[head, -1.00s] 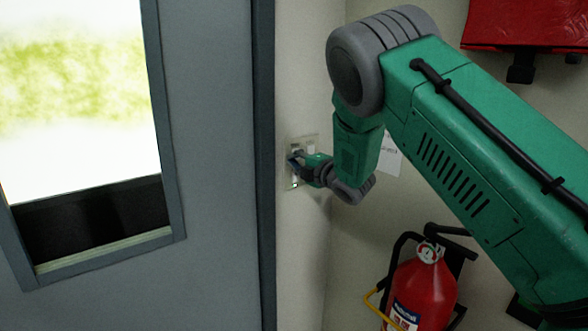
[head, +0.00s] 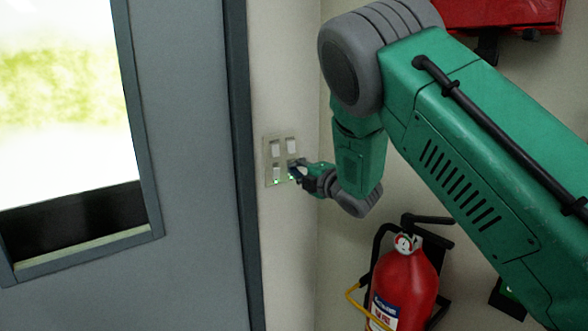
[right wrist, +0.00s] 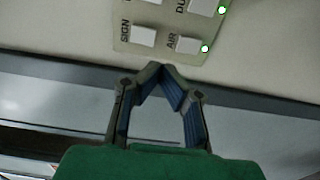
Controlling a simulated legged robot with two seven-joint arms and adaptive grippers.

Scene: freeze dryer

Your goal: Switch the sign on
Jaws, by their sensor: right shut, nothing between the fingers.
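A pale switch panel (head: 268,155) with several white rocker switches is on the wall beside the door. In the right wrist view, the switch labelled SIGN (right wrist: 143,36) sits beside the one labelled AIR (right wrist: 185,44). A green light (right wrist: 204,48) glows by AIR; I see none lit close beside SIGN. My right gripper (head: 295,172) is shut and empty at the panel's lower right, partly covering a switch. In the wrist view its tips (right wrist: 165,68) meet below the switches; contact cannot be told.
A grey door (head: 190,140) with a window stands at the left. A red fire extinguisher (head: 405,285) hangs low at the right, below my right arm. A red box (head: 500,14) is on the wall at the upper right.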

